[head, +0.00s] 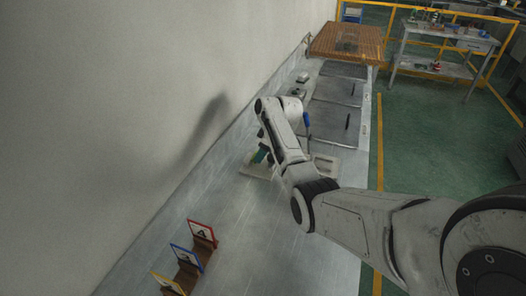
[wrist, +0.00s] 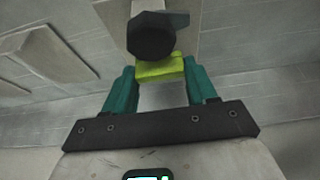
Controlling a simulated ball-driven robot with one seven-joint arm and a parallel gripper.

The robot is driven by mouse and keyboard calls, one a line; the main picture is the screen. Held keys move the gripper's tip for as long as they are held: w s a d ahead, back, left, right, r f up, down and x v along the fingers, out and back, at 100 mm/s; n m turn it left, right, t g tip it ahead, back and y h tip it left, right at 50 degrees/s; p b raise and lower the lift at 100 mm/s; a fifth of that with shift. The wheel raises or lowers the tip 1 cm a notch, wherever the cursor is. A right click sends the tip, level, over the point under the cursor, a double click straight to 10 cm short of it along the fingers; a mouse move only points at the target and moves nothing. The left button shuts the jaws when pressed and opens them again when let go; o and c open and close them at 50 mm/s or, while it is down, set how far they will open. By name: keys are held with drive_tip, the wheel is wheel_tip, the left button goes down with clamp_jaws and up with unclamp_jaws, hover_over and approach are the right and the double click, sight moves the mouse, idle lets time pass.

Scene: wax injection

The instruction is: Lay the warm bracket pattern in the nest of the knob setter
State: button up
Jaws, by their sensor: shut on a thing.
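My gripper (wrist: 160,72) shows in the wrist view with teal fingers on either side of a yellow-green piece, which I take for the bracket pattern (wrist: 158,69). The fingers are shut on it. A dark round-ended part (wrist: 151,40) stands just beyond the pattern and hides some of it; I cannot tell whether they touch. In the head view my gripper (head: 262,155) is small, partly behind my arm, above a pale plate (head: 256,171) on the bench. A blue handle (head: 306,118) stands right of my wrist. The nest of the knob setter cannot be made out.
Numbered frames, red (head: 202,233), blue (head: 187,258) and yellow (head: 167,284), stand at the near left of the bench. Grey panels (head: 338,90) and a slatted wooden board (head: 347,42) lie farther back. A wall runs along the left. The bench between frames and plate is clear.

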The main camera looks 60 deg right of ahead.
sight(260, 166)
drive_tip(key=shift+f+b, duration=0.6)
drive_tip(key=shift+f, duration=0.3)
drive_tip(key=shift+f, duration=0.2)
drive_tip(key=shift+s+a+f+b, duration=0.1)
drive_tip(key=shift+a+f+b, duration=0.05)
drive_tip(key=shift+f+b, duration=0.25)
drive_tip(key=shift+s+a+f+b, duration=0.1)
drive_tip(key=shift+f+b, duration=0.15)
drive_tip(key=shift+f, duration=0.3)
drive_tip(key=shift+s+d+r, duration=0.1)
drive_tip(key=shift+r, duration=0.1)
drive_tip(key=shift+d+r+p, duration=0.1)
drive_tip(key=shift+r+p, duration=0.65)
drive_tip(key=shift+p, duration=0.05)
drive_tip(key=shift+d+r, duration=0.1)
drive_tip(key=shift+d, duration=0.1)
drive_tip(key=shift+r, duration=0.2)
